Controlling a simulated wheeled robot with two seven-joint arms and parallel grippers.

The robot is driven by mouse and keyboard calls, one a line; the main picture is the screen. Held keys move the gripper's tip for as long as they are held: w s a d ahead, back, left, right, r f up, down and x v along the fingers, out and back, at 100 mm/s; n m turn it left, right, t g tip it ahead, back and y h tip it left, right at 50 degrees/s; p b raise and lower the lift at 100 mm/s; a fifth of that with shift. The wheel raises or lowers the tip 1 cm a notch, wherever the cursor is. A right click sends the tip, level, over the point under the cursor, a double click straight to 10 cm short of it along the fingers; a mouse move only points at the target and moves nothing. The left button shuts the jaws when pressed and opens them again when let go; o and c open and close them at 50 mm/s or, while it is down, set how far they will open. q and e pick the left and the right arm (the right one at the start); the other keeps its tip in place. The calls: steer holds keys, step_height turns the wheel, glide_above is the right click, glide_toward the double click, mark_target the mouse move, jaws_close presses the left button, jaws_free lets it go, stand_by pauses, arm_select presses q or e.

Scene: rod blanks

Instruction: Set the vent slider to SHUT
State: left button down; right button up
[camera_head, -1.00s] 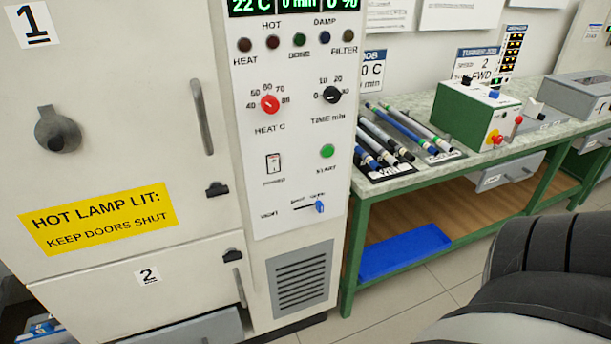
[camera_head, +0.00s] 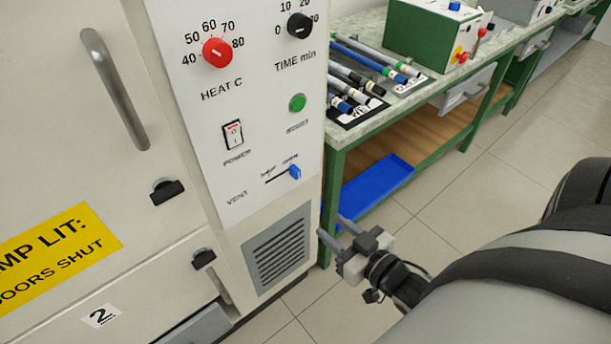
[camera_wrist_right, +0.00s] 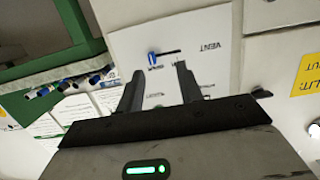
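The vent slider's blue knob (camera_head: 295,172) sits at the right end of its short black slot on the white control panel (camera_head: 215,125), under the label that reads OPEN. SHUT is printed at the slot's left part. My right gripper (camera_head: 335,227) is below and to the right of the knob, apart from it, with its two fingers spread and nothing between them. In the right wrist view the blue knob (camera_wrist_right: 152,58) shows just beyond the open fingertips (camera_wrist_right: 157,78), with the VENT label upside down. My left gripper is not in view.
A red HEAT knob (camera_head: 217,52), black TIME knob (camera_head: 299,25), green START button (camera_head: 297,103) and POWER switch (camera_head: 232,134) share the panel. A grille (camera_head: 278,252) lies below the slider. A green-framed bench (camera_head: 332,185) with rods stands right of the cabinet.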

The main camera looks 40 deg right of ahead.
mark_target(298, 174)
steer(key=w, duration=0.5)
steer(key=w+d+r+t, duration=0.1)
steer(key=w, duration=0.4)
steer(key=w+t, duration=0.1)
steer(key=w, duration=0.4)
steer(key=shift+w+d+r, duration=0.25)
steer(key=shift+d+r, duration=0.05)
steer(key=shift+d, duration=0.05)
jaws_close()
